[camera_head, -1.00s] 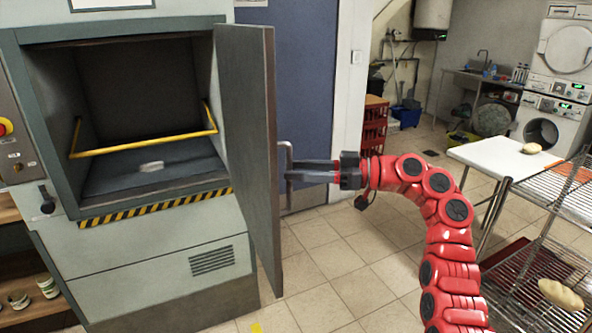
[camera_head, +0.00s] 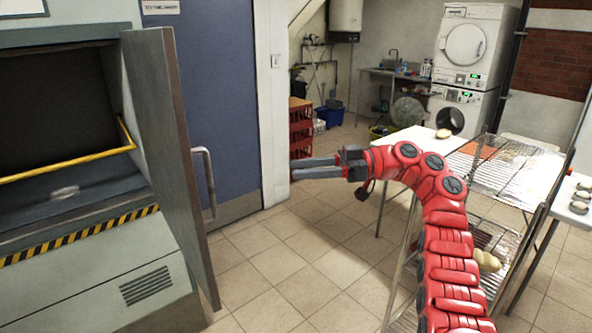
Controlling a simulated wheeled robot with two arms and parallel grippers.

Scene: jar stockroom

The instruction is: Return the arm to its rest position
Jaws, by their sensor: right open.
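My right arm is red and comes in from the bottom right. Its gripper (camera_head: 298,168) is open and empty, pointing left in front of the floor and doorway. My left gripper is not in view.
A wire rack (camera_head: 515,178) with bread-like loaves (camera_head: 486,260) stands at the right, close behind my arm. A white table (camera_head: 405,140) is behind it. Red crates (camera_head: 301,135) stand by the wall. Tiled floor (camera_head: 290,255) is clear between machine and arm.

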